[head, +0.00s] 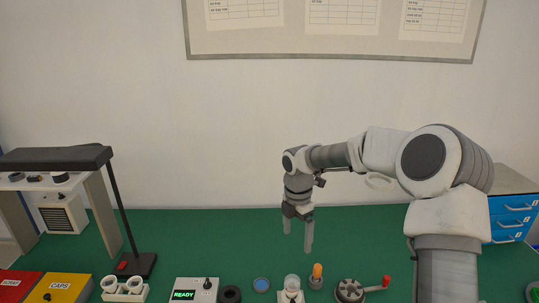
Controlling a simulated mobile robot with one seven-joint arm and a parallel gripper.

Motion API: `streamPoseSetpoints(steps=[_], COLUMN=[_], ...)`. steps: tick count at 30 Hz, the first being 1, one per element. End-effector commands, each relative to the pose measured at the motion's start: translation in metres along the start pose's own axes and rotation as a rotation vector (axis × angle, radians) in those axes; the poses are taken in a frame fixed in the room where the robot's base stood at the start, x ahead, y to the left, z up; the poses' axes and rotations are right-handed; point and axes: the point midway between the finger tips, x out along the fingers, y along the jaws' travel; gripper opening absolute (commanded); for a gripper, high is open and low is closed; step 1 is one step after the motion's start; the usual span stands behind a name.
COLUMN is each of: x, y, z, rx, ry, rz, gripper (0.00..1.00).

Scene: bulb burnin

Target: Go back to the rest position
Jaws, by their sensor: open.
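My gripper (298,238) points down above the green table (190,235), near the middle of the head view. Its two fingers are apart, with nothing between them. My arm comes in from the right and bends down at the wrist. The fingertips look clear of the objects at the front of the table; their exact height above the mat is hard to tell.
Along the front edge are a white socket holder (125,292), a grey box reading READY (195,292), a black ring (230,294), an orange-topped piece (317,273) and a red-handled crank (350,290). A black lamp (60,158) stands left, blue drawers (512,205) right.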

Motion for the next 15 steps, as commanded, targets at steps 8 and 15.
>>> streamPoseSetpoints(steps=[8, 15], x=[-0.063, -0.112], y=[-0.054, -0.113], z=[-0.015, -0.029], rx=[0.307, 0.648], ry=[-0.140, -0.222], rz=[-0.014, 0.034], gripper=[0.98, 0.98])
